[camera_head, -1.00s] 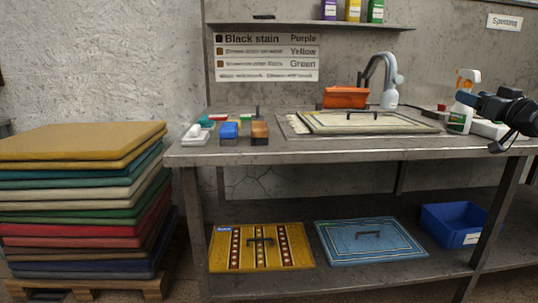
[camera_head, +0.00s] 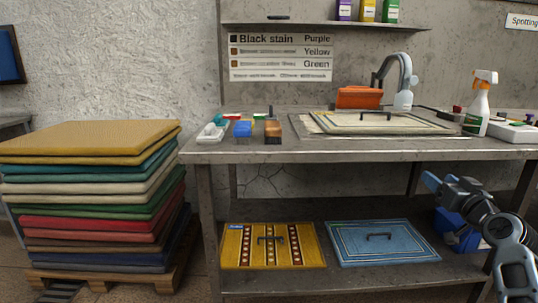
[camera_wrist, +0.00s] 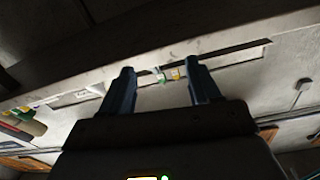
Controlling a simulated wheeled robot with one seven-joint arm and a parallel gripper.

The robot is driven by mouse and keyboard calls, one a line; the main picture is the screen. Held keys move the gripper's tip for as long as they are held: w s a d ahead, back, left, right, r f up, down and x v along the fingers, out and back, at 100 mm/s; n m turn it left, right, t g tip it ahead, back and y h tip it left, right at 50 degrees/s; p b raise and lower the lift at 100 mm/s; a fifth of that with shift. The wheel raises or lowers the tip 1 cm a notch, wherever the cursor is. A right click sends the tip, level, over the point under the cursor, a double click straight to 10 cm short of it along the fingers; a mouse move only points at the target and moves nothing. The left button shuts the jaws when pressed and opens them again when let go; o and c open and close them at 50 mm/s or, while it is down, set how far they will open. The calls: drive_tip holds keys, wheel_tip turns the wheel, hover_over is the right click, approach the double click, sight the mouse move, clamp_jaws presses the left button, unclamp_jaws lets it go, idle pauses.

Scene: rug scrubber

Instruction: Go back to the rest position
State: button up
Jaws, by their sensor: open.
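My gripper (camera_head: 432,182) is at the right of the head view, in front of the table and below the level of its top. The arm comes up from the lower right corner. In the wrist view my gripper (camera_wrist: 158,82) shows two blue fingers spread apart with nothing between them. It touches nothing that I can see. My arm hides part of the blue bin (camera_head: 450,232) on the lower shelf.
The grey table (camera_head: 350,152) carries a cream rug (camera_head: 400,126), a spray bottle (camera_head: 478,105), an orange box (camera_head: 358,97) and brushes (camera_head: 243,130). A yellow rug (camera_head: 310,245) and a blue rug (camera_head: 350,250) lie on the lower shelf. Stacked rugs (camera_head: 90,143) stand left.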

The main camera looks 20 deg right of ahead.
drive_tip(key=s+a+f+g, duration=0.1)
drive_tip(key=s+a+f, duration=0.6)
drive_tip(key=a+f, duration=0.25)
drive_tip(key=s+a+f+g, duration=0.1)
drive_tip(key=s+a+f, duration=0.5)
drive_tip(key=a+f, duration=0.3)
drive_tip(key=s+a+f+n+y, duration=0.1)
drive_tip(key=s+a, duration=0.5)
drive_tip(key=s, duration=0.3)
drive_tip(key=s+a+y, duration=0.1)
drive_tip(key=s+a, duration=0.6)
drive_tip(key=s, duration=0.3)
drive_tip(key=s+a+r+n+g+y, duration=0.15)
drive_tip(key=s+r, duration=0.25)
drive_tip(key=s, duration=0.4)
drive_tip(key=s+a+r+n+t+y, duration=0.1)
drive_tip(key=s+a+r+n, duration=0.15)
drive_tip(key=s, duration=0.55)
wheel_tip(320, 180, up, 21)
drive_tip(key=p, duration=1.9)
drive_tip(key=shift+a+p, duration=0.3)
drive_tip(key=shift+p, duration=0.05)
drive_tip(key=shift+s+g, duration=0.1)
drive_tip(key=shift+g, duration=0.15)
